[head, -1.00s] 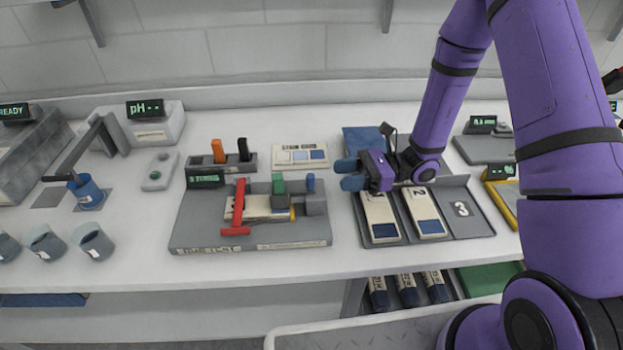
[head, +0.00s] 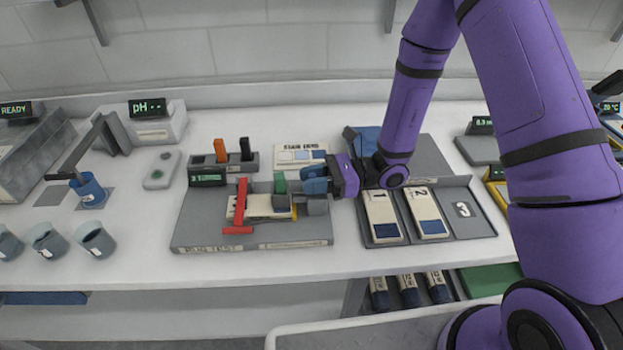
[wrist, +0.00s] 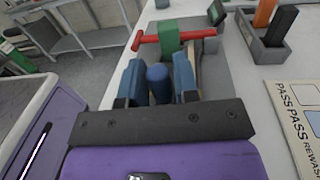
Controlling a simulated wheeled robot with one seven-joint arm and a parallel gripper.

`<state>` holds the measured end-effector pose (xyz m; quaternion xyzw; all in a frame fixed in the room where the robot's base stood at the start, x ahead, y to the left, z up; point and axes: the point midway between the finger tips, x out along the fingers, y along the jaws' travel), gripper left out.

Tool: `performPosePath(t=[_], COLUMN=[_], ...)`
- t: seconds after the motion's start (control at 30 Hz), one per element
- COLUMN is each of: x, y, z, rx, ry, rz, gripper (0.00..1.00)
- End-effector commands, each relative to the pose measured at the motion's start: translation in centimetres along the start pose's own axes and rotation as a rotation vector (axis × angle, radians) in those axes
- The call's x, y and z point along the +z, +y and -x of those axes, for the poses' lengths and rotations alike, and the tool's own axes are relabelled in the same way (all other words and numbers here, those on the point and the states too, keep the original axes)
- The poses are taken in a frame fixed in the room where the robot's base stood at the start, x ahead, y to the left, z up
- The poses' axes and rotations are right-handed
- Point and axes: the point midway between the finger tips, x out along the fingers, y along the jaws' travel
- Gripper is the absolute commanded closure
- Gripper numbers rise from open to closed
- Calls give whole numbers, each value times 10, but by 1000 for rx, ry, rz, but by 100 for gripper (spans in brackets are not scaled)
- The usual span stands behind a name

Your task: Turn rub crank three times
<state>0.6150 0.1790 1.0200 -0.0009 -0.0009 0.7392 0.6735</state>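The rub test device (head: 285,238) is a grey base plate in the head view. It bears a red T-shaped bar (head: 241,210), a pale strip (head: 266,207), a green block (head: 279,185) and a grey block (head: 317,207) at the right. The crank's upright blue knob (wrist: 158,84) stands between my fingers in the wrist view. My gripper (head: 310,184) is over the grey block, its fingers around the knob. The wrist view shows my gripper (wrist: 158,80) open, with a gap on each side of the knob. In the head view the fingers hide the knob.
A tray (head: 460,228) with numbered slots and two pale cards lies right of the device. A holder (head: 238,166) with orange and black pieces and a pass card (head: 299,155) lie behind. Cups (head: 97,239) stand at the left.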

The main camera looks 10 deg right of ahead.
Motion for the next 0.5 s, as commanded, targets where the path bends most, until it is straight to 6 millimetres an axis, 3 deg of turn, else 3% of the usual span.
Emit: performPosePath(t=[0.03, 0.1, 0.5], x=[0, 0, 0], y=[0, 0, -8], z=[0, 0, 1], rx=[0, 0, 100], ry=[0, 0, -3], rz=[0, 0, 2], gripper=[84, 100, 100])
